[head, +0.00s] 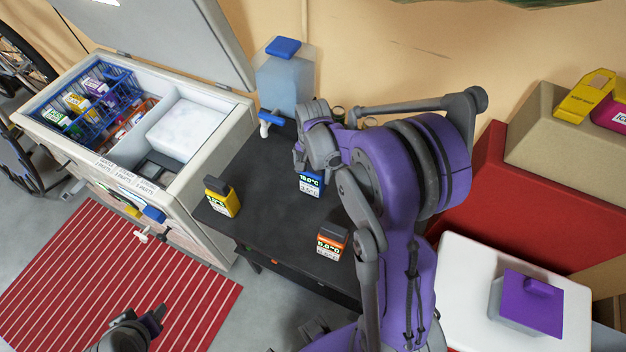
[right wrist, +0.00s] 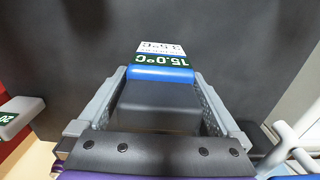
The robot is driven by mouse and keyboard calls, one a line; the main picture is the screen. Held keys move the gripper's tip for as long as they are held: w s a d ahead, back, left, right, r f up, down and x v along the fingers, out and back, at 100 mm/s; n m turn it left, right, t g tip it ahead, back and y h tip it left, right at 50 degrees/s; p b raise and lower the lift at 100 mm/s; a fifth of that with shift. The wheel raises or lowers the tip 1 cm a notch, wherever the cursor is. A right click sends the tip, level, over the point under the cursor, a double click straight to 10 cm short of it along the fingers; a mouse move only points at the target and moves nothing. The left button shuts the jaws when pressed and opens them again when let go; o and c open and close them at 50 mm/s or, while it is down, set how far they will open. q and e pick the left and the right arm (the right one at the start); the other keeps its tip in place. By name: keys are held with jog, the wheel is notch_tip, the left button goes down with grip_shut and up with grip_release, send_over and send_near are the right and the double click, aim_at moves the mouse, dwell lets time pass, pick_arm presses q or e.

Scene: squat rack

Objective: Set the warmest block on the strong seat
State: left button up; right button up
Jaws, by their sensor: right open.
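A blue-topped block (head: 312,183) stands on the dark table; its label reads about 15.0 °C in the right wrist view (right wrist: 160,72). My right gripper (head: 310,150) is above it, open, with its fingers either side of the block. An orange-topped block (head: 331,241) stands at the table's front and a yellow-topped block (head: 222,197) at its left; their small readings are hard to make out. A pale block (right wrist: 18,117) with a green label beginning "20" is cut off at the wrist view's left edge. My left gripper (head: 150,325) is low at left.
An open white cooler (head: 235,125) stands left, holding a blue basket (head: 75,112), a white slab (head: 185,130) and dark slots. A water jug (head: 285,80) with a blue tap is behind. A white cart (head: 455,290) with a purple-lidded box (head: 533,300) stands right.

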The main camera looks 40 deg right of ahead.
jog(key=shift+f, duration=0.75)
grip_shut()
